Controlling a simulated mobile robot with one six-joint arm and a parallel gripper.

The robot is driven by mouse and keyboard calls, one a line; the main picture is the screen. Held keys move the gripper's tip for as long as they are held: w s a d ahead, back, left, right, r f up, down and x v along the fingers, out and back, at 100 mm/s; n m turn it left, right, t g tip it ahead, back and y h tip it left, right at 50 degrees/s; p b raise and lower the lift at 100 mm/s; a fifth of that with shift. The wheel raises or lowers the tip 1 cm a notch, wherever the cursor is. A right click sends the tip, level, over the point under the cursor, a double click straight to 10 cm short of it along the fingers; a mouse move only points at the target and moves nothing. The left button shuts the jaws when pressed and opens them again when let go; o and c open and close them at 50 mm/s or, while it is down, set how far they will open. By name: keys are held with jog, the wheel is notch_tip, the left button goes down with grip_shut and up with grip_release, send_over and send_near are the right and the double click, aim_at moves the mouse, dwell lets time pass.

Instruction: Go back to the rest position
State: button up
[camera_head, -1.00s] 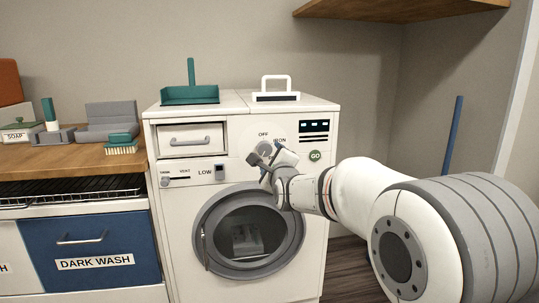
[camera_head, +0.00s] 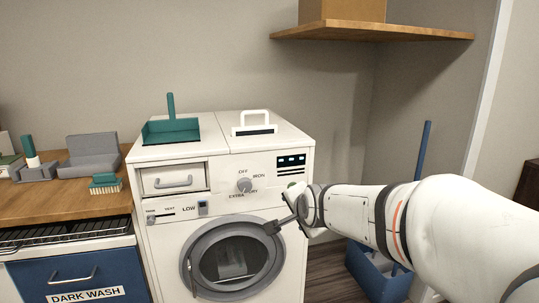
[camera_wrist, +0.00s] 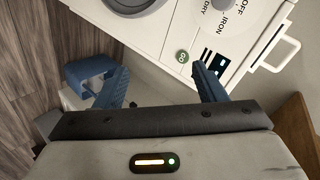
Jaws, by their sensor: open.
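My gripper (camera_head: 281,209) is open and empty in front of the right side of the white machine (camera_head: 222,152), just below its control panel. In the wrist view its two blue fingers stand apart (camera_wrist: 160,70), with the machine's front behind them. The round dial (camera_head: 244,186), with OFF, IRON and EXTRA DRY around it, is up and left of the gripper and clear of it. The green GO button shows in the wrist view (camera_wrist: 183,56). The round door (camera_head: 232,258) looks shut, with the lower finger overlapping its upper right rim.
A wooden shelf (camera_head: 370,33) juts from the wall at upper right. A blue bucket (camera_head: 372,272) and a blue pole (camera_head: 424,150) stand right of the machine. A green dustpan (camera_head: 170,130) lies on top. A wooden counter (camera_head: 60,205) with brushes is at left.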

jog(key=s+d+r+n+g+p, duration=0.2)
jog(key=s+p, duration=0.3)
jog(key=s, duration=0.3)
jog(key=s+d+r+n+g+h+p, duration=0.1)
jog(key=s+d+r+n+g+p, duration=0.1)
jog(key=s, duration=0.7)
jog(key=s+d+r+n+g+h+p, duration=0.1)
jog(key=s+d+r+n+g+p, duration=0.1)
jog(key=s+d+n+g+p, duration=0.2)
jog(key=s+n+p, duration=0.3)
jog(key=s, duration=0.2)
jog(key=shift+d+r+p, duration=0.2)
jog(key=shift+d+p, duration=0.1)
jog(key=shift+d, duration=0.1)
jog(key=shift+w, duration=0.1)
